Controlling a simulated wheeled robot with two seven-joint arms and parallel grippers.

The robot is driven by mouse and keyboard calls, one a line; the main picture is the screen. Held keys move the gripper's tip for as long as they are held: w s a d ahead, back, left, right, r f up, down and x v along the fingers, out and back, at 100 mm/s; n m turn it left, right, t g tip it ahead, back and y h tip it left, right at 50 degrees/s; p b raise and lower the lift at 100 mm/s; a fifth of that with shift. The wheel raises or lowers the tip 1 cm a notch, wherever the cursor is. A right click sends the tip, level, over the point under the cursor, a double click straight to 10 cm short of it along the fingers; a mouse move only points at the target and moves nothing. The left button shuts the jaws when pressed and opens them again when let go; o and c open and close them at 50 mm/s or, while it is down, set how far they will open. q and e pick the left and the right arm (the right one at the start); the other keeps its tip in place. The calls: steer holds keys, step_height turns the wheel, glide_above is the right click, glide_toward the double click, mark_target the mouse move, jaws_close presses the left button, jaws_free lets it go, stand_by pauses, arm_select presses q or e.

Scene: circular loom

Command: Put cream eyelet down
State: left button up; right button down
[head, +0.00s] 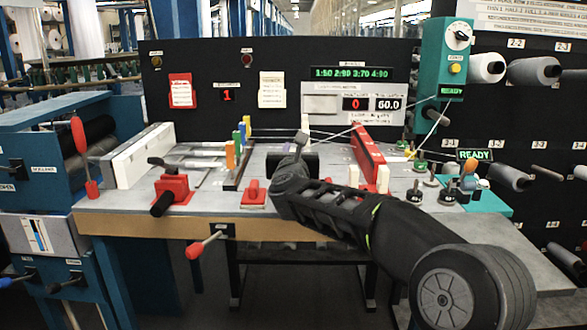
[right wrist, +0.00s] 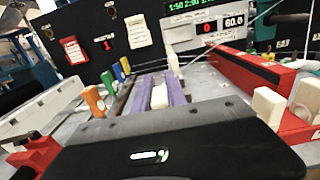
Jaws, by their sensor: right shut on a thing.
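My right arm reaches in from the right over the loom table (head: 220,193). My right gripper (head: 298,163) is low over the table's middle, and its fingertips are mostly hidden in the head view. In the right wrist view its two purplish fingers (right wrist: 157,92) are shut on a small cream piece, the cream eyelet (right wrist: 159,98), close to the table surface. Whether the eyelet touches the table I cannot tell. A pale upright piece (right wrist: 180,62) stands just beyond the fingers, with a thin white thread running near it to the right. My left gripper is not in view.
Orange (head: 230,155), green, blue and yellow pieces stand in a row left of the gripper. A long red bar (head: 367,153) and two cream blocks (head: 382,179) are to its right. A red-based black handle (head: 171,190) and a red block (head: 253,194) are near the front edge.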

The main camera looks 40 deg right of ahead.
step_height(320, 180, down, 4)
steer(key=shift+f+b, duration=0.2)
steer(key=shift+b, duration=0.25)
steer(key=shift+f, duration=0.15)
steer(key=c, duration=1.3)
jaws_free()
steer(key=shift+c, duration=0.2)
steer(key=shift+r, duration=0.25)
steer(key=b+v, duration=0.1)
steer(key=v, duration=1.1)
steer(key=shift+f, duration=0.1)
